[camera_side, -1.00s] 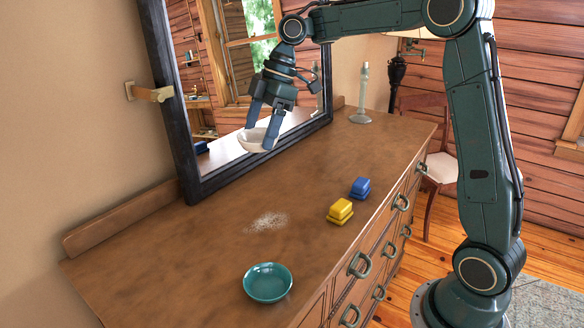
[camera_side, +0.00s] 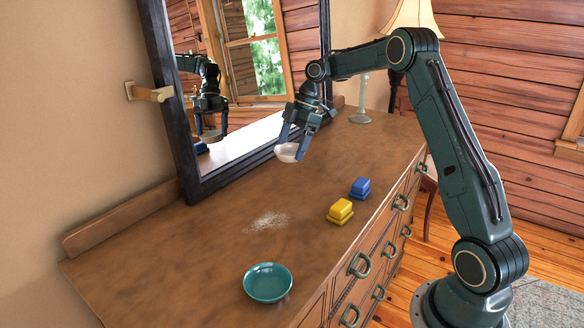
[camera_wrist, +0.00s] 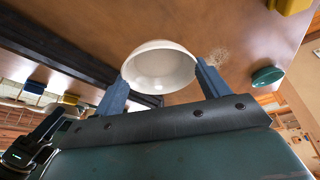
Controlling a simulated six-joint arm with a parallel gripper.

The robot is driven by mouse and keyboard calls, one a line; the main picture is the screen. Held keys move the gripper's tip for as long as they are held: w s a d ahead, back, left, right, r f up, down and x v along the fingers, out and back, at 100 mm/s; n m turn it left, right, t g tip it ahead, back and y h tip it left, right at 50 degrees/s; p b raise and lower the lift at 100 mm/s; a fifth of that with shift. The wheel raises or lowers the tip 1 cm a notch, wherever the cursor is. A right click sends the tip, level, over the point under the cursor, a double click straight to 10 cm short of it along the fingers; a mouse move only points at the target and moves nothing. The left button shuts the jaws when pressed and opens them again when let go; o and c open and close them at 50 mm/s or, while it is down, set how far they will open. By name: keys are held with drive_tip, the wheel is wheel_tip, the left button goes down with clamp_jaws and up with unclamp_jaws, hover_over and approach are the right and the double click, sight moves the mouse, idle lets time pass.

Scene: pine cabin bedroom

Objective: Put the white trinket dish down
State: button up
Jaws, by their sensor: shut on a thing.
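The white trinket dish (camera_side: 287,152) is held between the two fingers of my gripper (camera_side: 294,150), above the back part of the wooden dresser top (camera_side: 215,220), near the mirror. In the wrist view the dish (camera_wrist: 160,68) fills the space between the blue fingers of my gripper (camera_wrist: 160,88), and its hollow side faces the camera. The dish looks tilted in the side view. One finger partly covers its right side there. How far it is above the dresser top is hard to tell.
A teal dish (camera_side: 268,282) lies at the front. A yellow block (camera_side: 340,211) and a blue block (camera_side: 360,188) sit near the drawer edge. Pale grains (camera_side: 267,222) are scattered mid-top. A glass candlestick (camera_side: 361,100) stands at the back. The framed mirror (camera_side: 185,120) leans along the wall side.

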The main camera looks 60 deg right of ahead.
drive_tip(key=shift+f, duration=4.05)
drive_tip(key=shift+f, duration=0.1)
drive_tip(key=o, duration=1)
drive_tip(key=shift+v, duration=6.1)
